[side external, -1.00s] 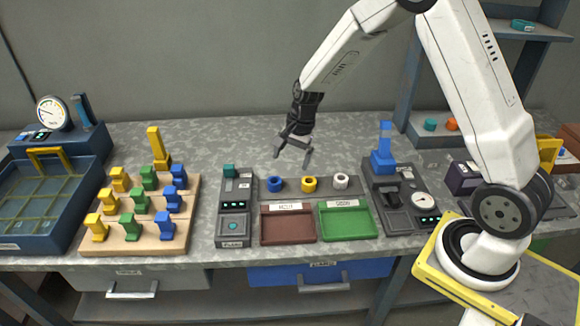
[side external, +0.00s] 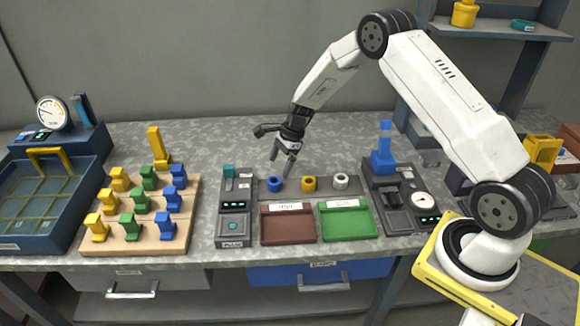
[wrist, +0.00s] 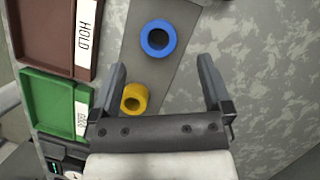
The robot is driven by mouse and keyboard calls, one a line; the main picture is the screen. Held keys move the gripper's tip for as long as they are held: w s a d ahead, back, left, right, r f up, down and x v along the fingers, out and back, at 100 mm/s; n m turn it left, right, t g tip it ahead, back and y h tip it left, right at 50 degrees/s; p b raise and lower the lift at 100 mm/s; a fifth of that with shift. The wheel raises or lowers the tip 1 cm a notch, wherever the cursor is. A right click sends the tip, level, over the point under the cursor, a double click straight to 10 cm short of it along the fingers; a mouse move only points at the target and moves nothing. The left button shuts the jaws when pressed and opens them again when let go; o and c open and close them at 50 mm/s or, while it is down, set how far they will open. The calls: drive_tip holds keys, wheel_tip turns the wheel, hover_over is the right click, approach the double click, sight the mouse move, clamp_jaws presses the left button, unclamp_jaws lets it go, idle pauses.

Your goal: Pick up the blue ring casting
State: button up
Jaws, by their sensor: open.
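The blue ring casting (side external: 275,184) sits on a grey strip behind the brown tray, at the left end of a row of three rings. In the wrist view the blue ring (wrist: 157,39) lies beyond the fingertips, toward the top of the picture. My gripper (side external: 281,165) is open and empty, just above and behind the blue ring. In the wrist view its two fingers (wrist: 162,75) stand apart, with the yellow ring (wrist: 134,98) near the left finger. The gripper appears not to touch any ring.
The yellow ring and a white ring (side external: 341,181) share the grey strip (side external: 325,186). The brown tray (side external: 288,239) and green tray (side external: 348,236) lie in front. A grey device (side external: 234,222) stands close left, another with a blue top (side external: 383,160) right. The bench behind is clear.

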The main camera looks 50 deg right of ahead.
sight(274, 180)
drive_tip(key=shift+w+a+f, duration=0.1)
drive_tip(key=shift+a+f, duration=0.2)
drive_tip(key=shift+f, duration=0.35)
drive_tip(key=shift+f, duration=0.1)
drive_tip(key=shift+x, duration=2.5)
drive_tip(key=shift+d, duration=0.1)
clamp_jaws()
